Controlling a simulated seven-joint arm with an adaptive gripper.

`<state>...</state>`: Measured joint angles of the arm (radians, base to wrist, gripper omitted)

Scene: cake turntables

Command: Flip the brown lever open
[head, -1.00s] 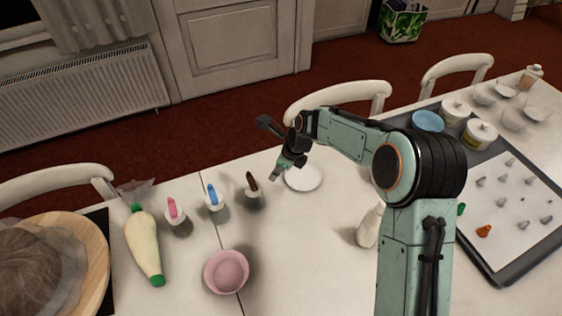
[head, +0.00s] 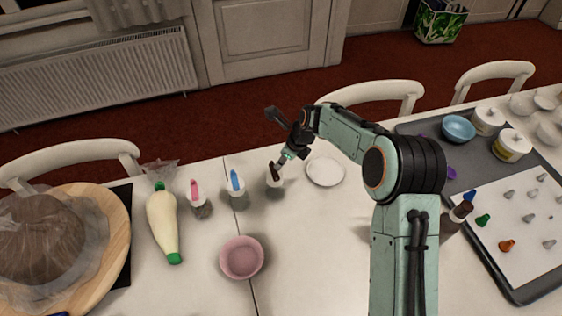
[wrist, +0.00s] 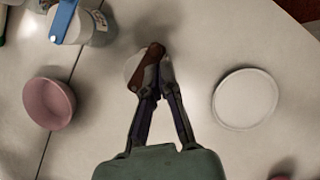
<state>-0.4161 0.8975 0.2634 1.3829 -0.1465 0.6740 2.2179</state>
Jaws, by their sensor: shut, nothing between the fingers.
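The brown lever (head: 275,168) sits on top of a small white-capped jar (head: 274,181), in a row with two similar jars. In the wrist view the brown lever (wrist: 151,55) stands out past my fingertips, over the round white lid (wrist: 132,66). My gripper (head: 288,157) is shut and empty, its tips at or right beside the lever. In the wrist view my gripper (wrist: 154,85) hides part of the lever and lid. I cannot tell whether the fingertips touch the lever.
A jar with a blue lever (head: 238,190) and one with a pink lever (head: 198,200) stand to the left. A white plate (head: 325,171) lies close on the right. A pink bowl (head: 241,258) stands nearer the front. The table between bowl and plate is clear.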

